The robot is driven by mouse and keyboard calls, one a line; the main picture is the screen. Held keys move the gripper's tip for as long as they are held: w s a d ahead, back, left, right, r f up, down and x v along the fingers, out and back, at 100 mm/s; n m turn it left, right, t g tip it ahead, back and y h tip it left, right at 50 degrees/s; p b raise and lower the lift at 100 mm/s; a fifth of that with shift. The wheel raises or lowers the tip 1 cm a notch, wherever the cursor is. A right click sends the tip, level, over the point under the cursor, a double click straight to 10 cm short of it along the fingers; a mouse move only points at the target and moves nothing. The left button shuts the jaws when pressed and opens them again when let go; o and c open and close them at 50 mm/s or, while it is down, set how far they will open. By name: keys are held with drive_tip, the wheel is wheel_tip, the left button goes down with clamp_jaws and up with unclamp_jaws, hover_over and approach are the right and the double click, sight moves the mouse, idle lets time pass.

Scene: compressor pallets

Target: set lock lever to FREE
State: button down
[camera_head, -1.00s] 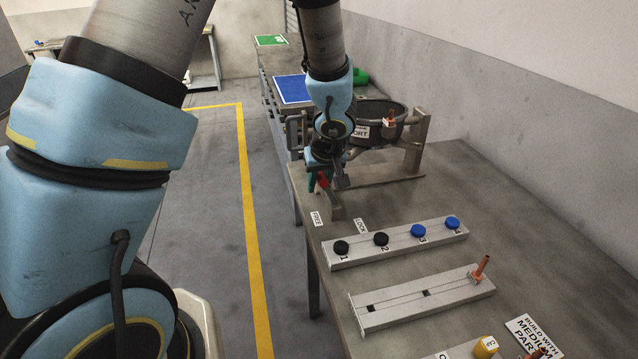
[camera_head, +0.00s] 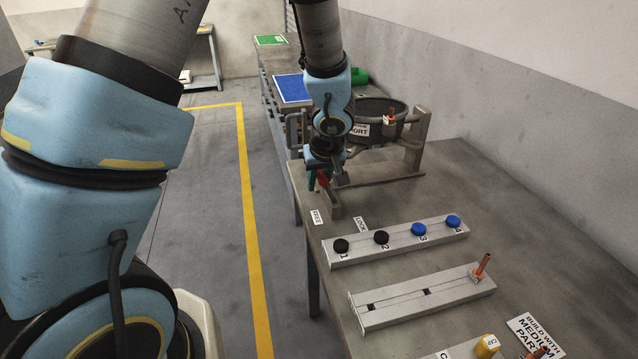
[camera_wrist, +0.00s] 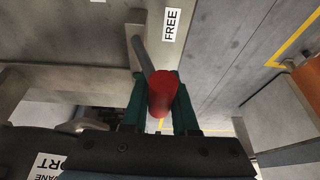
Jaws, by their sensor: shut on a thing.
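The lock lever (camera_wrist: 142,52) is a grey rod with a red knob (camera_wrist: 161,92), which also shows in the head view (camera_head: 322,177). In the wrist view the rod leans towards the FREE label (camera_wrist: 172,25), white with black letters. My gripper (camera_wrist: 160,108) has its green fingers on both sides of the red knob and is shut on it. In the head view the FREE label (camera_head: 316,217) and the LOCK label (camera_head: 361,224) lie on the bench in front of the fixture. My arm hides part of the lever there.
A dark round bowl (camera_head: 378,115) stands in a grey frame (camera_head: 419,140) behind the lever. A rail with black and blue knobs (camera_head: 395,243) and a second rail with an orange pin (camera_head: 425,300) lie nearer on the bench. The floor left of the bench is clear.

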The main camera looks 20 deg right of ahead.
drive_tip(key=shift+a+f+b, duration=0.2)
drive_tip(key=shift+f+b, duration=0.15)
drive_tip(key=shift+b, duration=0.6)
drive_tip(key=shift+h+b, duration=0.3)
drive_tip(key=shift+h, duration=0.1)
drive_tip(key=shift+r, duration=0.2)
drive_tip(key=c, duration=0.7)
unclamp_jaws()
drive_tip(key=v, duration=1)
drive_tip(key=shift+s+r+p, duration=0.15)
drive_tip(key=shift+r+p, duration=0.25)
drive_tip(key=shift+a, duration=0.1)
